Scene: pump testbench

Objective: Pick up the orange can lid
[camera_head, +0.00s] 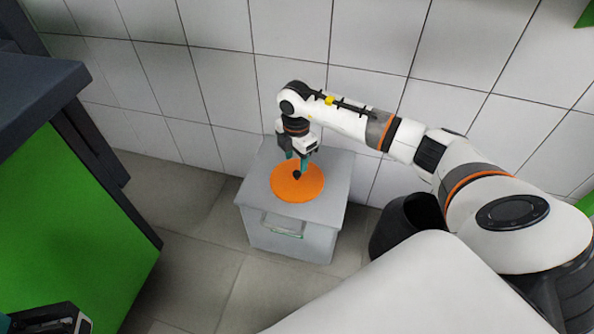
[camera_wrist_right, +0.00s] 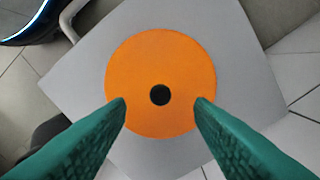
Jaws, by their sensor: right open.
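The orange can lid (camera_head: 284,187) is a flat round disc with a small black knob or hole at its centre. It lies on top of a grey box (camera_head: 329,205). In the right wrist view the lid (camera_wrist_right: 160,60) is centred, with the black centre between the fingers. My right gripper (camera_head: 297,165) points down over the lid, open and empty. Its green fingers (camera_wrist_right: 160,100) overlap the lid's left and right parts in the wrist view; whether they touch it cannot be told. Part of my left gripper (camera_head: 50,318) shows at the bottom left corner, cut off by the frame.
A white tiled wall (camera_head: 220,70) stands close behind the box. A bench with a dark top (camera_head: 35,95) and green side (camera_head: 70,220) is at the left. The box has a handle (camera_head: 283,226) on its front. Grey floor (camera_head: 200,265) lies clear in front of the box.

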